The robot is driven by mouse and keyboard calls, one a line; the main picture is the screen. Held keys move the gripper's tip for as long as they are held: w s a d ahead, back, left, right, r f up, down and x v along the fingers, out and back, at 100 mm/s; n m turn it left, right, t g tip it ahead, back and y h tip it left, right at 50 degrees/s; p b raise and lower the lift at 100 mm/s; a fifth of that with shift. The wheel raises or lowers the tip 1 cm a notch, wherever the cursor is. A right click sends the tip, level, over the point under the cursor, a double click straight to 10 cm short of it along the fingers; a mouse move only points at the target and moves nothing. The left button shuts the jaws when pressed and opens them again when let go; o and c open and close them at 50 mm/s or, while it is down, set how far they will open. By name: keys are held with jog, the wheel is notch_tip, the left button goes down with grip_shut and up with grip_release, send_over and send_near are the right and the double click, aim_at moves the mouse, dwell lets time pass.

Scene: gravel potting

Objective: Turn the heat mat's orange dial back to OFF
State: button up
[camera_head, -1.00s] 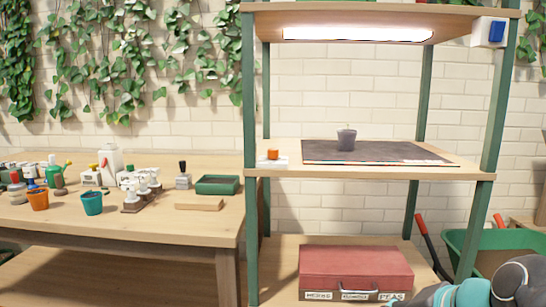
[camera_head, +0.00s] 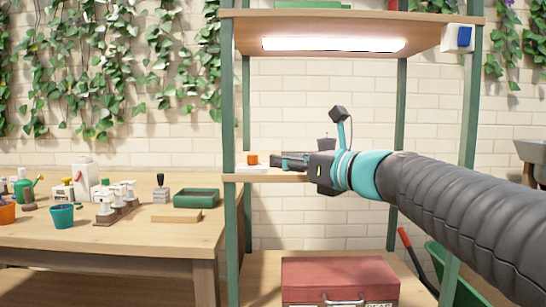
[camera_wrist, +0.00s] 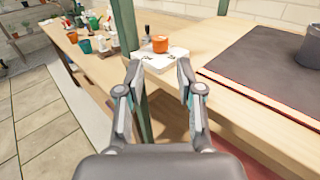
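The orange dial (camera_head: 252,159) sits on a small white control box (camera_head: 250,167) at the left end of the shelf. In the wrist view the orange dial (camera_wrist: 160,44) stands on the white box (camera_wrist: 150,58), beyond my fingertips. The dark heat mat (camera_wrist: 265,62) lies to its right; my arm hides most of it in the head view. My gripper (camera_head: 284,161) points left at the dial, just right of it. In the wrist view my gripper (camera_wrist: 158,72) is open and empty, its fingers spread. The dial's markings are too small to read.
A green shelf post (camera_wrist: 127,30) stands close left of the box. A dark pot (camera_wrist: 311,45) stands on the mat. The potting bench (camera_head: 110,235) with pots and bottles is to the left. A lit lamp (camera_head: 333,44) hangs above the shelf.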

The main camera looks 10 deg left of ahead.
aim_at(256, 156)
jog(key=x, duration=1.1)
jog(key=shift+p, duration=0.35)
grip_shut()
